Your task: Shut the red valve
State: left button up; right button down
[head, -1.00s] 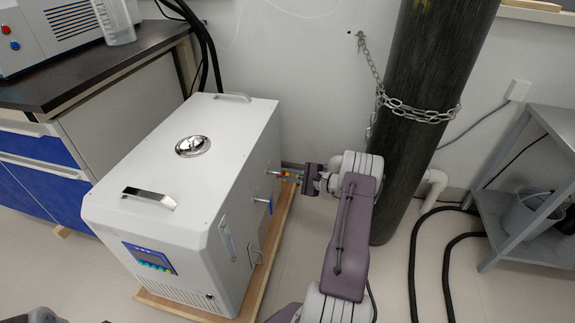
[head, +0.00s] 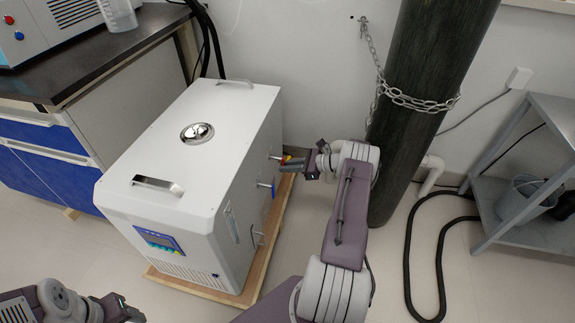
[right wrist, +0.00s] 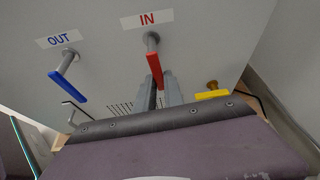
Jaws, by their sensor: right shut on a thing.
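The red valve (right wrist: 154,66) is a red lever on a grey stem below the "IN" label, on the side of the white box-shaped machine (head: 190,130). My right gripper (right wrist: 159,92) is shut on the lever's lower end, its two grey fingers on either side. The lever hangs down from its stem, tilted slightly right in the right wrist view. In the head view the right gripper (head: 287,164) is at the machine's right side and largely hides the red lever. My left gripper (head: 122,309) is at the bottom left, apart from the machine; its jaws are unclear.
A blue lever (right wrist: 69,78) under the "OUT" label is left of the red one, and a yellow handle (right wrist: 212,95) is to its right. A dark gas cylinder (head: 425,110) with a chain stands behind my right arm. A grey metal shelf (head: 530,215) is at the right.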

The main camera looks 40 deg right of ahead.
jog(key=shift+s+a+m, duration=0.1)
jog(key=shift+m, duration=0.2)
dwell(0.4)
jog(key=c, duration=1.4)
grip_release()
jog(key=shift+c, duration=0.2)
jog(key=p+v, duration=0.4)
jog(key=v, duration=0.5)
